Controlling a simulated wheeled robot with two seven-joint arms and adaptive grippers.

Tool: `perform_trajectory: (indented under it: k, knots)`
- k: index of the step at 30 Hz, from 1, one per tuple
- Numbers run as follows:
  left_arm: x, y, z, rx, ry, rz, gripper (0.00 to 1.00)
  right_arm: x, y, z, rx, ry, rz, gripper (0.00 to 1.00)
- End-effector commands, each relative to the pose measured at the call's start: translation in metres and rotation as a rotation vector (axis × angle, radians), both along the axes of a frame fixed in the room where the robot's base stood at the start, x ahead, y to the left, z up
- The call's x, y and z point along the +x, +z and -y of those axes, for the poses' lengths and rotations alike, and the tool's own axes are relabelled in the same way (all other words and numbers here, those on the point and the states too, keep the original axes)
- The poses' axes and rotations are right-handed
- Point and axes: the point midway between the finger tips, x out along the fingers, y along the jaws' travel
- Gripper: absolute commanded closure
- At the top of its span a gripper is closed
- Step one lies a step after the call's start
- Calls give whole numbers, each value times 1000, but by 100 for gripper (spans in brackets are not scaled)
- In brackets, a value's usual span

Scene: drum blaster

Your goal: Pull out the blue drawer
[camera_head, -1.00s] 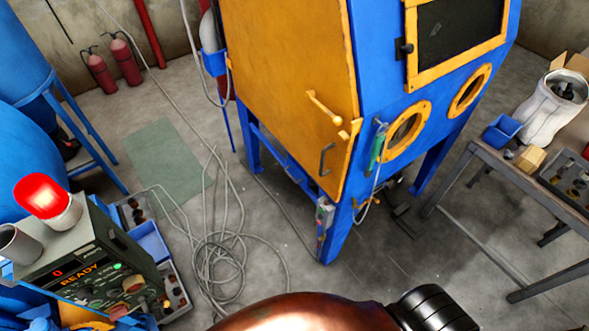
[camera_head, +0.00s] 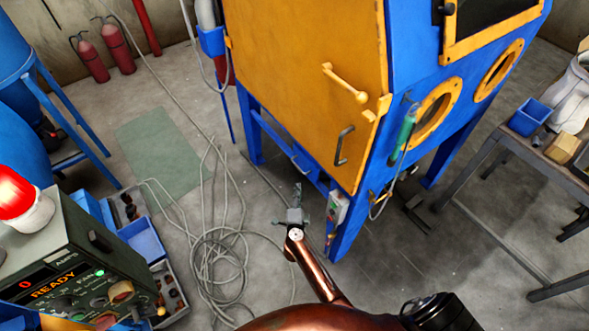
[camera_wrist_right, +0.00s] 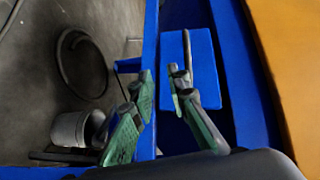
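The big blue and orange cabinet (camera_head: 300,90) fills the upper middle of the head view. Low under its orange door runs a blue front with a small pale handle (camera_head: 301,165), which seems to be the blue drawer (camera_head: 279,143); it looks closed. A blue box-like part (camera_wrist_right: 192,48) lies just beyond the fingers; contact cannot be told. My left gripper is out of view.
A blue cabinet leg (camera_head: 350,235) and a small switch box (camera_head: 337,207) stand close to my right gripper. Coiled cable (camera_head: 220,250) lies on the floor to the left. A control unit (camera_head: 75,265) is at lower left, a workbench (camera_head: 540,155) at right.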

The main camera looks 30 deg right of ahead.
Motion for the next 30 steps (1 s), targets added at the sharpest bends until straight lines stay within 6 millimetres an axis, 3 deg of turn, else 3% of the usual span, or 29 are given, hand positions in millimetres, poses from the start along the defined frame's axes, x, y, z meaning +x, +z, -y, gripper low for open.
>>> perform_trajectory:
  k: [3,8,24,30]
  knots:
    - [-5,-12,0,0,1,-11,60,19,25,1,150,-85,83,85]
    - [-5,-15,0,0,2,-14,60,29,43,1,251,-131,127,85]
    - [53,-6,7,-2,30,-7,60,80,34,37,261,-134,128,85]
    - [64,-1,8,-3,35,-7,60,90,33,44,262,-134,130,85]
